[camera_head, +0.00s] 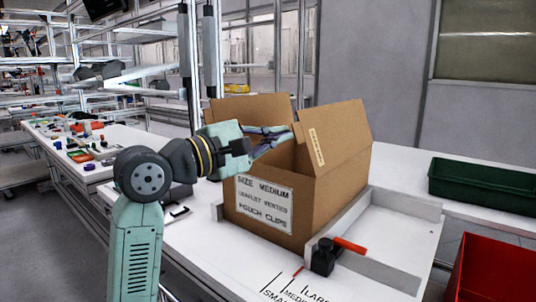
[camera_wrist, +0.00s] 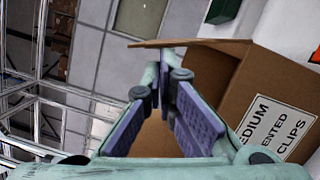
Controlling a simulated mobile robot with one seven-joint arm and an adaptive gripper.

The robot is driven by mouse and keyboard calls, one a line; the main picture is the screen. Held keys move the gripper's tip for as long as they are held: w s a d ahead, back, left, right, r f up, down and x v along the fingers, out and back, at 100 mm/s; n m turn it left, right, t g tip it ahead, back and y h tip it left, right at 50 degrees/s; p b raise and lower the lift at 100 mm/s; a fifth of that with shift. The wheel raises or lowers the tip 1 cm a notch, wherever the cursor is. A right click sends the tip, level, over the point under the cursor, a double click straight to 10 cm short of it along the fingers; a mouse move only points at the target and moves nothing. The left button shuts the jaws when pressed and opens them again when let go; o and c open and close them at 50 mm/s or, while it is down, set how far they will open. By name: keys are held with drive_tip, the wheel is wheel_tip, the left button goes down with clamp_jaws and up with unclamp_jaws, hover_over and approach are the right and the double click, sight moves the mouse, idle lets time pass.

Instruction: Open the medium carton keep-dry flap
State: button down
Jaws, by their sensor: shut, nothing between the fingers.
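The medium carton (camera_head: 326,203) stands on the white bench, its front label reading "SIZE MEDIUM". Another flap (camera_head: 252,110) stands up at the back left. My gripper (camera_head: 288,138) is shut and empty over the carton's top, close to the tagged flap's near edge; I cannot tell whether they touch. In the wrist view my gripper (camera_wrist: 166,68) points past the carton (camera_wrist: 250,88), with a flap edge (camera_wrist: 190,43) beyond the fingertips. The carton's inside is mostly hidden.
A green bin (camera_head: 480,183) and a red bin (camera_head: 495,272) are at right. Small parts cover the left bench.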

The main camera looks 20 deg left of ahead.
drive_tip(key=s+d+r+m+g+y+b, duration=0.1)
drive_tip(key=s+d+r+m+b, duration=0.1)
drive_tip(key=d+m, duration=0.4)
drive_tip(key=shift+s+d+m+g+b, duration=0.2)
drive_tip(key=shift+d+m+g+b, duration=0.1)
drive_tip(key=shift+m, duration=0.7)
drive_tip(key=shift+r, duration=0.15)
